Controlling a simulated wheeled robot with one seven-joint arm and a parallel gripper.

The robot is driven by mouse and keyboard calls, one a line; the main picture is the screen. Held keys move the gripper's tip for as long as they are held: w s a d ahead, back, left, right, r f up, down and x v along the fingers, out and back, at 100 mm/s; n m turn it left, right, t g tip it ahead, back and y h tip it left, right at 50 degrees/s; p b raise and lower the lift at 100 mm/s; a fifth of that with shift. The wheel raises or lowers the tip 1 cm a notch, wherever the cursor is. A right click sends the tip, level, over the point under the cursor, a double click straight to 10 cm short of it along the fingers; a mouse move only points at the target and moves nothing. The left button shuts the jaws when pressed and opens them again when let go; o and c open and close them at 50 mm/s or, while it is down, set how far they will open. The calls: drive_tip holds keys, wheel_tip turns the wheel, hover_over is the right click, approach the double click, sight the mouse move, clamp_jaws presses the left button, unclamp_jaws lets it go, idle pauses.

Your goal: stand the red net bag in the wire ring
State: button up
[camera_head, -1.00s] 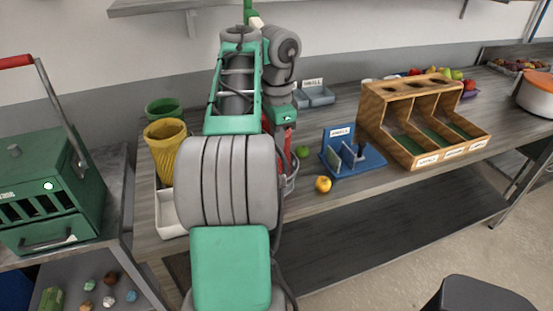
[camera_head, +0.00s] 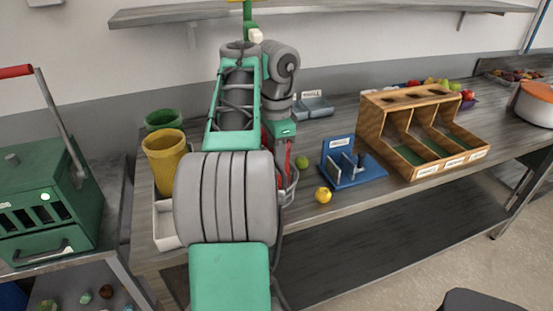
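The end of my arm shows at my gripper (camera_head: 282,132), above the bench. The forearm covers much of it, and its fingertips cannot be made out. A narrow red shape, which looks like the red net bag (camera_head: 287,157), hangs directly below my gripper. Most of it is hidden behind my arm, and I cannot tell whether the fingers hold it. The wire ring (camera_head: 291,186) is a grey wire holder on the bench under the red shape. Only its right side shows. Whether the bag's bottom is inside the ring is hidden.
A blue divider stand (camera_head: 362,173) and a wooden bin unit (camera_head: 420,140) stand further right. A yellow basket (camera_head: 165,160) and a white tray (camera_head: 164,228) are left of my arm.

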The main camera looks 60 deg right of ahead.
wheel_tip(320, 180, up, 13)
drive_tip(key=p, duration=1.1)
drive_tip(key=w+a+f+n+t+h, duration=0.1)
drive_tip(key=w+a+f+n, duration=0.2)
drive_tip(key=w+a+n, duration=0.7)
drive_tip(key=w+a+f+n+t+h, duration=0.1)
drive_tip(key=w+a+f+n, duration=0.2)
drive_tip(key=w+a+n, duration=0.7)
drive_tip(key=s+a+f+n+t+y, duration=0.1)
drive_tip(key=s+a+f+n, duration=0.1)
drive_tip(key=a, duration=0.8)
drive_tip(key=s+a+f+n+t+y, duration=0.1)
drive_tip(key=s+a+f+n, duration=0.2)
drive_tip(key=a, duration=0.8)
drive_tip(key=shift+f+n, duration=0.85)
drive_tip(key=shift+n, duration=0.25)
